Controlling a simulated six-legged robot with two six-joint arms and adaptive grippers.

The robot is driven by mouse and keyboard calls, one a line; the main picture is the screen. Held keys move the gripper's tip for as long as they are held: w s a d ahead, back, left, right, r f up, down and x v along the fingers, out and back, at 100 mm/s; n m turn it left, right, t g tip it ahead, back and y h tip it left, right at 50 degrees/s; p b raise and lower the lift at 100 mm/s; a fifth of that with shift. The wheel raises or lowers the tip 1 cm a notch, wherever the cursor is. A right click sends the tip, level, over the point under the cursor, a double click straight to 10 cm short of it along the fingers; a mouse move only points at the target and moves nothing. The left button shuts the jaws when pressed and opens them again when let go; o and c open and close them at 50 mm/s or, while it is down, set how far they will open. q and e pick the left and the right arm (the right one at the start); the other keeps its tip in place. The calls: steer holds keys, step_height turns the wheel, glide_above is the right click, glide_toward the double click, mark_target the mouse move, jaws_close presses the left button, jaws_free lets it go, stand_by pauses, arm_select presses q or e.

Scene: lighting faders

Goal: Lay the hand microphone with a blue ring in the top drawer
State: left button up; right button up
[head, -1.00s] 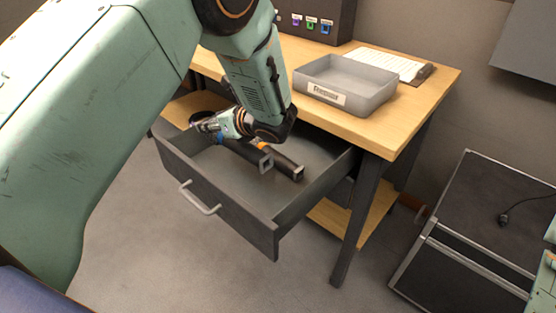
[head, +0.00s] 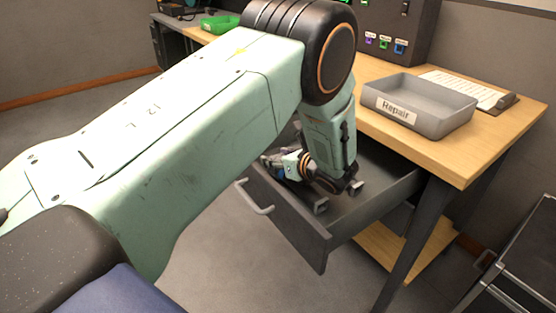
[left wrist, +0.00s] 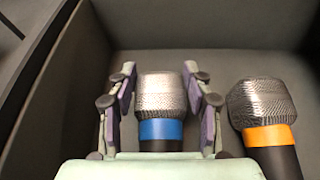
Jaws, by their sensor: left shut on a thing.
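The hand microphone with a blue ring (left wrist: 160,128) lies in the open top drawer (head: 285,222), its silver mesh head between the two fingers of my left gripper (left wrist: 160,95) in the left wrist view. My left gripper is shut on it, low inside the drawer. My right gripper is not in view.
The wooden desk (head: 440,145) stands above the drawer. A green tray (head: 218,24) sits at the back left. Floor in front is clear.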

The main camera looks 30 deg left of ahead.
arm_select(q)
steer(key=shift+s+r, duration=0.1)
steer(key=shift+s, duration=0.15)
steer(key=o, duration=1.3)
steer(key=shift+w+f, duration=0.1)
steer(key=shift+f, duration=0.15)
steer(key=shift+o, duration=1.1)
steer(key=shift+r, duration=0.1)
